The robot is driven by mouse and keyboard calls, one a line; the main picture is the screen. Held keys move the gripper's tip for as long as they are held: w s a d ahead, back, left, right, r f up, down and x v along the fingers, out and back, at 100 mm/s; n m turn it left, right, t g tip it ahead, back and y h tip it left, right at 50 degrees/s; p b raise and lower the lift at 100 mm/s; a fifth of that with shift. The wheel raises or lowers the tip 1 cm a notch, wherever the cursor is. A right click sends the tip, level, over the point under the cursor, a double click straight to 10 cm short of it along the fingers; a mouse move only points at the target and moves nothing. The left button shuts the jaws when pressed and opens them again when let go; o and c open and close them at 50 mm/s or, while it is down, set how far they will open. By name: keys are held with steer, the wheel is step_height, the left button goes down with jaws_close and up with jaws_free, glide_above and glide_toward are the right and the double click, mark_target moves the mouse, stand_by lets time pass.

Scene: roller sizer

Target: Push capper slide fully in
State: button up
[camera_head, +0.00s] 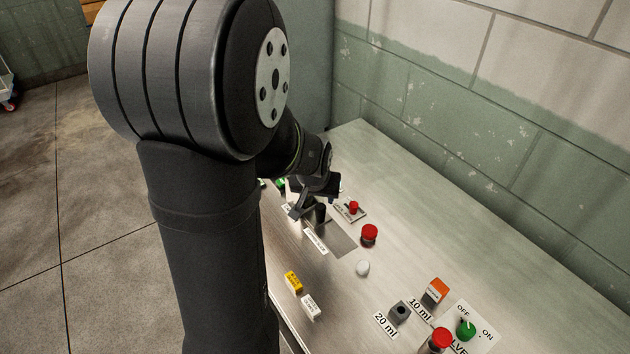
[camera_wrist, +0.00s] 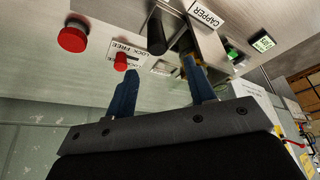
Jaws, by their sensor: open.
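The capper slide is a metal block with an upright black knob (camera_wrist: 156,32). The white CAPPER label (camera_wrist: 205,14) is beside it in the wrist view. In the head view the black knob (camera_head: 320,213) stands by the dark recess (camera_head: 338,238), with the label in front. My gripper (camera_wrist: 160,68) is open, with its two blue fingers apart. The knob shows beyond the gap between the fingertips; the right finger overlaps the metal block in the picture. I cannot tell if anything touches. In the head view my gripper (camera_head: 308,205) is beside the knob, partly hidden by my arm.
A red lock knob (camera_wrist: 120,62) sits on a LOCK/FREE plate close to the left finger. A larger red knob (camera_wrist: 73,39) is farther left. A green button (camera_wrist: 232,55) is at the right.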

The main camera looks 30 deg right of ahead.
mark_target(323, 210)
steer(key=v, duration=0.8)
steer(key=shift+r, duration=0.25)
steer(key=x, duration=1.7)
steer(key=shift+f, duration=0.15)
steer(key=shift+f, duration=0.1)
steer(key=shift+s, duration=0.85)
stand_by(2.2)
